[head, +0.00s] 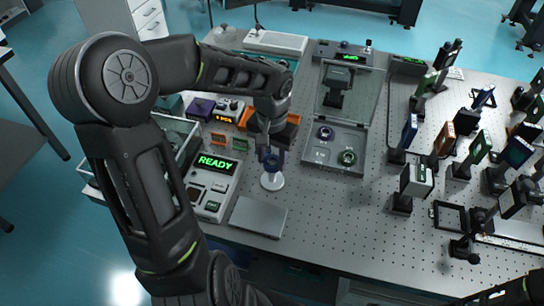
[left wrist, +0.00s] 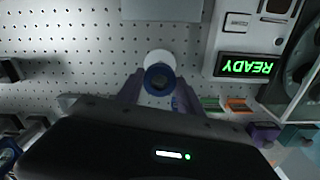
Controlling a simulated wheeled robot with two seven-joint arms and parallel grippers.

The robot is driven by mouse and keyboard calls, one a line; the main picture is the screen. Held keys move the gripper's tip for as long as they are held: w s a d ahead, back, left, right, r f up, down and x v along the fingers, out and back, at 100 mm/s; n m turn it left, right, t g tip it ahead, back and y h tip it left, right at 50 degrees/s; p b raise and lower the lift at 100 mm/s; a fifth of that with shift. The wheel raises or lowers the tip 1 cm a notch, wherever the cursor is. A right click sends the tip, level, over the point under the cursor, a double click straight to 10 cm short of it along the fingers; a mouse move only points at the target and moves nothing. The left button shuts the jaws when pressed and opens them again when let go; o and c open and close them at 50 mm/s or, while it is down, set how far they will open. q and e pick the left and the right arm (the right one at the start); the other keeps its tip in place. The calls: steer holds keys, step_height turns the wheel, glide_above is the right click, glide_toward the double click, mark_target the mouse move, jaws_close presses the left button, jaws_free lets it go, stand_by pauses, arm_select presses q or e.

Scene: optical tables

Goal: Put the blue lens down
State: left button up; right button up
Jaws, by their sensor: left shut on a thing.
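The blue lens (head: 271,163) is a small ring with a dark blue rim. My left gripper (head: 269,154) points down and is shut on it. In the left wrist view the blue lens (left wrist: 159,79) sits between the two fingers of my left gripper (left wrist: 159,90). A round white stand (head: 272,181) is directly below the lens, and it also shows behind the lens in the left wrist view (left wrist: 160,58). I cannot tell whether the lens touches the stand. My right gripper is not in view.
A device with a green READY display (head: 215,163) stands just left of the stand. A grey plate (head: 258,216) lies in front. An open grey case (head: 335,148) with round optics is to the right. Several mounted optics crowd the right side of the perforated table (head: 330,225).

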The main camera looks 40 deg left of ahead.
mark_target(272, 162)
arm_select(q)
steer(key=o, duration=1.4)
steer(key=shift+f, duration=0.1)
step_height(272, 162, up, 12)
steer(key=shift+r+b, duration=0.15)
steer(key=shift+b, duration=0.2)
